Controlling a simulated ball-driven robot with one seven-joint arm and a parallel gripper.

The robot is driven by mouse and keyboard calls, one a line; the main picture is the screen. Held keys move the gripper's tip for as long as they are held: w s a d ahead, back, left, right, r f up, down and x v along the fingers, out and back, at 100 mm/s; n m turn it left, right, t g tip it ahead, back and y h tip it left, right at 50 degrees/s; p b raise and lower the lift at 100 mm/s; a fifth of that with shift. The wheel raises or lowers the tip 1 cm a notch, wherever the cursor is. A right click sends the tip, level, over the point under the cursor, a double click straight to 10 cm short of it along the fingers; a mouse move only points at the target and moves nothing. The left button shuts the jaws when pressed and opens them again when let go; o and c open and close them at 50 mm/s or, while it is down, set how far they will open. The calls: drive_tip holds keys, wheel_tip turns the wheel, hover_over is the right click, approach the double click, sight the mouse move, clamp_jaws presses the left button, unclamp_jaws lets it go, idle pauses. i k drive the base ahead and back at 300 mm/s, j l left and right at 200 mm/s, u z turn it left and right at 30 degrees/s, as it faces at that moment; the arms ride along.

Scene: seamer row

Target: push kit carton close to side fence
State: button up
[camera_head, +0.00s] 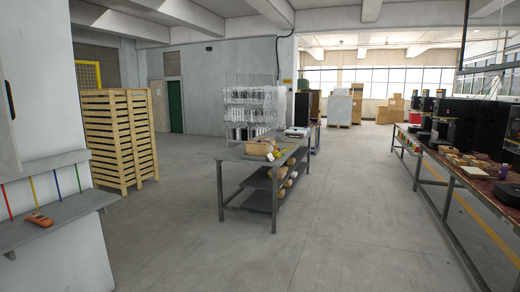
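My gripper is not in view. A brown carton (260,147) lies on the grey metal table (228,154) in the middle of the room, some way off. I cannot tell whether it is the kit carton. Several small brown boxes (466,162) lie on the long workbench (474,184) at the right, too small to tell apart. I cannot make out a side fence on either surface.
A shelf (60,218) with an orange tool (38,219) juts from the wall at the near left. Stacked wooden crates (120,140) stand behind it. Dark machines (455,125) stand on the right bench. The floor (340,210) between table and bench is clear.

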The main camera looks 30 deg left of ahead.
sight(255, 151)
drive_tip(key=i+u, duration=0.2)
drive_tip(key=i, duration=7.1)
drive_tip(key=i+l+u, duration=0.1)
drive_tip(key=i+u, duration=0.15)
drive_tip(key=i, duration=0.3)
drive_tip(key=i+l+u, duration=0.2)
drive_tip(key=i, duration=0.35)
drive_tip(key=i+l+u, duration=0.25)
drive_tip(key=i, duration=0.25)
